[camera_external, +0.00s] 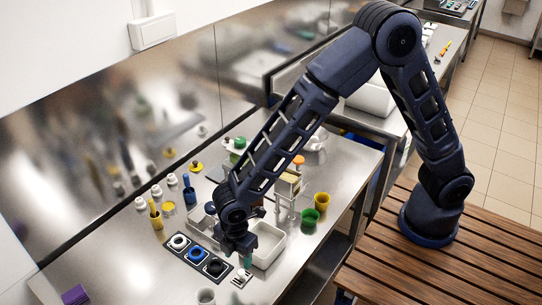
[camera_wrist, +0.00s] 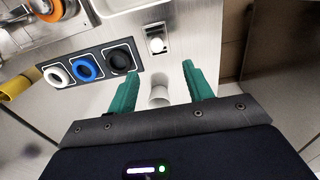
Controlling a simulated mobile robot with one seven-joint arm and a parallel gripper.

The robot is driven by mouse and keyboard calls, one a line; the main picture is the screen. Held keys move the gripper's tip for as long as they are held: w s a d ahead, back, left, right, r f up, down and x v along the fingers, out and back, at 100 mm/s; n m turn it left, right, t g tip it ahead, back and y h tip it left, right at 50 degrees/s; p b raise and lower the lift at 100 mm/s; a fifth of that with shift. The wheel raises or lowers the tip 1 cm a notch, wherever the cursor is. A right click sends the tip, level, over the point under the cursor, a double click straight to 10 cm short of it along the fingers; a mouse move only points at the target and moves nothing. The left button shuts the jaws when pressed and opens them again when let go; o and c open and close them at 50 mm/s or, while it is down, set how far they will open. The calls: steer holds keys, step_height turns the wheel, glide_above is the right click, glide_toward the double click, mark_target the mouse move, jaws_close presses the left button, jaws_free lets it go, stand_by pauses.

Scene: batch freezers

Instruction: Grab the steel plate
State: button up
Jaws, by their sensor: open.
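A small steel plate (camera_external: 242,278) lies on the steel table, just right of the black panel with three rings. In the wrist view the steel plate (camera_wrist: 156,30) is beyond my fingertips, with a round white spot on it. My gripper (camera_external: 245,258) is above the table near the plate. In the wrist view my gripper (camera_wrist: 160,70) shows two green fingers spread apart with nothing held between them. A small whitish cup (camera_wrist: 158,92) shows between and below the fingers, apart from them.
The black panel (camera_external: 196,257) holds white, blue and black rings. A white tray (camera_external: 268,244) stands behind the plate. The whitish cup (camera_external: 206,296) is near the front. A steel wall backs the table.

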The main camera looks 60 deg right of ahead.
mark_target(239, 273)
step_height(239, 273, down, 10)
steer(key=shift+w+d, duration=0.15)
steer(key=c, duration=0.8)
